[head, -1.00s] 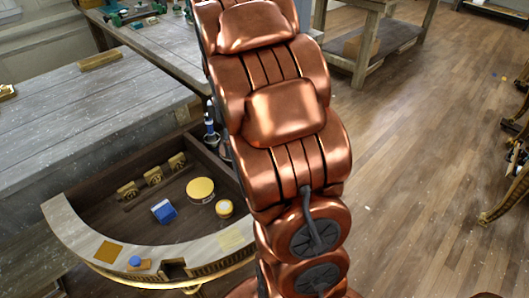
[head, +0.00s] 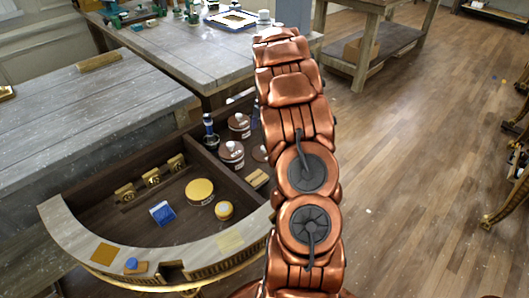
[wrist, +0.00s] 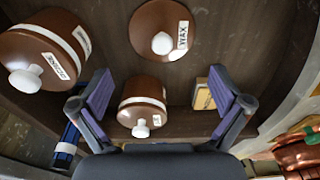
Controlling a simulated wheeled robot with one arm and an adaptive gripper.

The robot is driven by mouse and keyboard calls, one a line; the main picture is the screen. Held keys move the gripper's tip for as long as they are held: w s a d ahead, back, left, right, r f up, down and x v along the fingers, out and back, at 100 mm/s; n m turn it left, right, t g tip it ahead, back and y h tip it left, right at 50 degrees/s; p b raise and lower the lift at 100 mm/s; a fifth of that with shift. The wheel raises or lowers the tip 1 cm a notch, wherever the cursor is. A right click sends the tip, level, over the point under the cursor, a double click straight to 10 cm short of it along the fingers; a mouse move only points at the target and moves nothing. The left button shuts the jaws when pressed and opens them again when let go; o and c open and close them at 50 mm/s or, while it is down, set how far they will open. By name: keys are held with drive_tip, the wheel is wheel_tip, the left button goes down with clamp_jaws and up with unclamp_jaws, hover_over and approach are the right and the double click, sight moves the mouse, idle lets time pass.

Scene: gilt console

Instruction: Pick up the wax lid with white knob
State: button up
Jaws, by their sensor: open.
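The wax lid is a brown cone with a white knob and a WAX label. In the wrist view the lid (wrist: 150,22) lies at the top middle, just ahead of my fingers. In the head view the lid (head: 259,153) shows only partly beside my arm. My gripper (wrist: 165,95) is open in the wrist view, with nothing held. A brown jar with a white band (wrist: 142,90) appears between the fingers, nearer the left one; no contact can be made out. My gripper is hidden in the head view.
Another banded jar (wrist: 40,50) stands left of the lid. A small tan block (wrist: 203,95) lies by the right finger, and a blue item (wrist: 68,138) by the left. The curved console (head: 58,215) also holds a yellow tin (head: 200,190) and a blue box (head: 162,212).

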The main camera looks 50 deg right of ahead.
sight(264, 150)
drive_tip(key=shift+s+a+f+p, duration=0.1)
drive_tip(key=shift+f+p, duration=0.4)
drive_tip(key=shift+f, duration=1.15)
drive_tip(key=shift+s+a+f+p, duration=0.1)
drive_tip(key=shift+f+p, duration=0.4)
drive_tip(key=shift+f, duration=1.15)
drive_tip(key=shift+c, duration=0.4)
clamp_jaws()
